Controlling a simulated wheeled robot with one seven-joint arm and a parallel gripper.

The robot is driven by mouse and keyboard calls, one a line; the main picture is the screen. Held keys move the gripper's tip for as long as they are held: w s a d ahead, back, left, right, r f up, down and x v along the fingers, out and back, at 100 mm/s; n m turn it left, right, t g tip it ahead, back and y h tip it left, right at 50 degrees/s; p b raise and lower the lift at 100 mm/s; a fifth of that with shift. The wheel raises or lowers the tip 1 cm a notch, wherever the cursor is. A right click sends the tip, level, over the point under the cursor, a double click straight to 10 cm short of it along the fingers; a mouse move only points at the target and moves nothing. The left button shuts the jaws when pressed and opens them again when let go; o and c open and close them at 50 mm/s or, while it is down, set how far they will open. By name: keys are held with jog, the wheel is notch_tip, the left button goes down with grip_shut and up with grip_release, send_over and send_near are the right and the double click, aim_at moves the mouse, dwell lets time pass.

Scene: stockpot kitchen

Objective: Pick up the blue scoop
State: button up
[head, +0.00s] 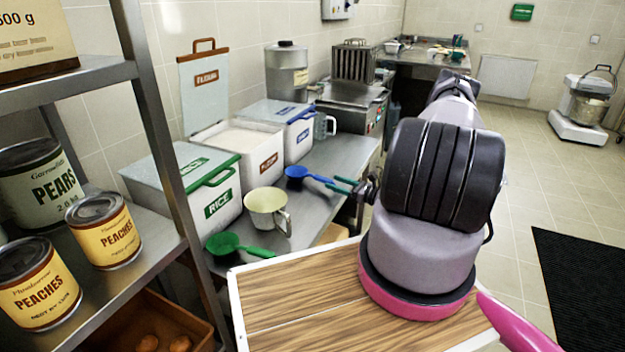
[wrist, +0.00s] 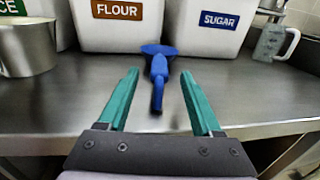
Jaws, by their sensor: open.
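The blue scoop (head: 307,175) lies on the steel counter (head: 330,158), in front of the flour and sugar bins. In the wrist view the blue scoop (wrist: 158,75) has its handle pointing toward me, between the open fingers. My gripper (head: 343,186) is open, with green fingers reaching over the counter edge in the head view. In the wrist view my gripper (wrist: 160,88) has one finger on each side of the handle, with a gap on both sides. I cannot tell the fingers' exact height relative to the handle.
The flour bin (head: 262,165) stands open, with the sugar bin (head: 300,135) and rice bin (head: 215,205) beside it. A cream jug (head: 267,208) and a green scoop (head: 235,246) are left of the blue scoop. A grey jug (wrist: 270,42) stands at right.

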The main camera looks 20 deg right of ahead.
aim_at(319, 176)
jog(key=x, duration=0.8)
jog(key=shift+f, duration=0.1)
grip_shut()
